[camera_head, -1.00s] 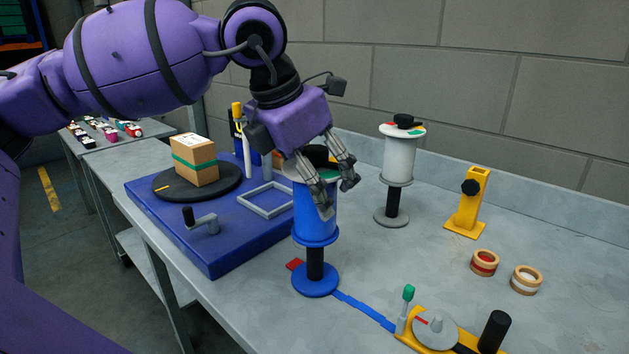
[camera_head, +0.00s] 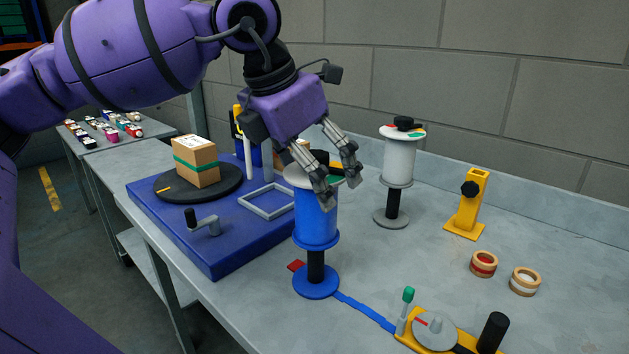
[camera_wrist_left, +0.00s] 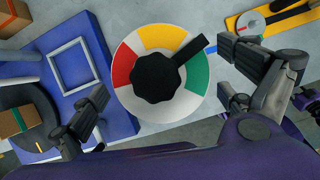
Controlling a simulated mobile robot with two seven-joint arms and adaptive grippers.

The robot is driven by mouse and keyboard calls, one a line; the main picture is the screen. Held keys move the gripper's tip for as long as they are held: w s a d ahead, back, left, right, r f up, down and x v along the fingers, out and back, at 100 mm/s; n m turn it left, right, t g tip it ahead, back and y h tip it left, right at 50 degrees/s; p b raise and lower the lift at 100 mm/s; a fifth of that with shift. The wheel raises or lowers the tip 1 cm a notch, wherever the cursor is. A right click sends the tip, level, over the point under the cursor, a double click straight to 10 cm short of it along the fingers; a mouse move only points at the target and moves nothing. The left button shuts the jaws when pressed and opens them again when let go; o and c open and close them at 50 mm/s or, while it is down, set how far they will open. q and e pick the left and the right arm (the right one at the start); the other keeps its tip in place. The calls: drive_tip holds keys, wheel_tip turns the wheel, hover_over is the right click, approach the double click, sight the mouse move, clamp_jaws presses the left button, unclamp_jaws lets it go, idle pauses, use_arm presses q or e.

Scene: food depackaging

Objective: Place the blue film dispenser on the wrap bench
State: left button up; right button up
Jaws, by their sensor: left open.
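The blue film dispenser (camera_head: 316,226) stands upright on the grey wrap bench (camera_head: 430,270), its round blue base flat on the bench top. In the left wrist view its top disc (camera_wrist_left: 159,115) shows white, red, yellow and green sectors around a black knob (camera_wrist_left: 157,78). My left gripper (camera_head: 337,192) is open above the dispenser's top, its fingers pointing down around the upper end. In the wrist view the fingers are spread on either side of the disc, with gaps visible.
A blue platform (camera_head: 225,263) with a turntable and a taped carton (camera_head: 196,163) is to the left. A white spool stand (camera_head: 397,160), a yellow bracket (camera_head: 468,205), tape rolls (camera_head: 484,263) and a yellow device (camera_head: 432,332) are to the right.

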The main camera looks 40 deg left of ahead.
use_arm(q)
drive_tip(key=v, duration=0.9)
drive_tip(key=shift+s+r, duration=0.1)
drive_tip(key=shift+r, duration=0.15)
